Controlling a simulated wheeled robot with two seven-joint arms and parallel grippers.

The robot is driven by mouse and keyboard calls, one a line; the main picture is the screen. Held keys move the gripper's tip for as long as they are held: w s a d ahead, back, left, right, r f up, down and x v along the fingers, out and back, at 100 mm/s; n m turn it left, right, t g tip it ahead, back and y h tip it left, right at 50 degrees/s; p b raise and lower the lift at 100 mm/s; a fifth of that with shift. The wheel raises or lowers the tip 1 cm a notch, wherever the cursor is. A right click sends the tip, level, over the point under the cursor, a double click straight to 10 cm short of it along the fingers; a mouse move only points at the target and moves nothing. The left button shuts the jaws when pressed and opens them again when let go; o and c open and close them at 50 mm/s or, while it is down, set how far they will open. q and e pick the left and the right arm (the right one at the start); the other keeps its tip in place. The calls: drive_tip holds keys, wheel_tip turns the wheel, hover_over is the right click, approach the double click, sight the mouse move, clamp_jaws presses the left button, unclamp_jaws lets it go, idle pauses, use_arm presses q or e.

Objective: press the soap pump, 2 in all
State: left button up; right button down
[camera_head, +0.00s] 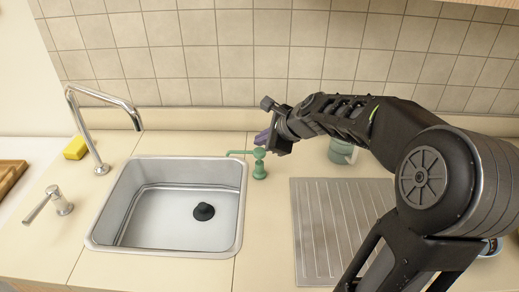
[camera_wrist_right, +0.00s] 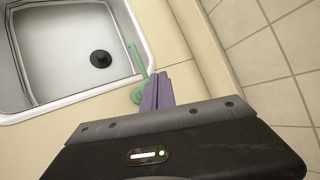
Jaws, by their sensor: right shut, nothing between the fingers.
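The green soap pump (camera_head: 259,168) stands on the counter at the sink's right edge in the head view, its thin spout pointing left over the rim. My right gripper (camera_head: 262,137) is just above and behind the pump head, its purple fingers shut with nothing between them. In the right wrist view the shut fingers (camera_wrist_right: 158,92) partly overlap the pump, whose green spout (camera_wrist_right: 138,62) shows beside them. I cannot tell whether the fingertips touch the pump head. My left gripper is not in view.
The steel sink (camera_head: 240,225) with a black plug (camera_head: 204,211) lies left of the pump. A faucet (camera_head: 98,130), a lever (camera_head: 54,199) and a yellow sponge (camera_head: 76,148) stand further left. A ribbed drainboard (camera_head: 318,215) and a green mug (camera_head: 340,152) are right. A tiled wall is behind.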

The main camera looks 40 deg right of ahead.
drive_tip(key=shift+f, duration=0.1)
idle(0.3)
drive_tip(key=shift+f+b, duration=0.3)
drive_tip(key=shift+f, duration=0.1)
drive_tip(key=shift+f+b, duration=0.75)
drive_tip(key=shift+f, duration=0.2)
idle(0.9)
drive_tip(key=shift+r, duration=0.15)
drive_tip(key=shift+r+p, duration=1.3)
drive_tip(key=shift+p, duration=0.15)
wheel_tip(320, 180, up, 5)
drive_tip(key=p, duration=0.5)
idle(0.6)
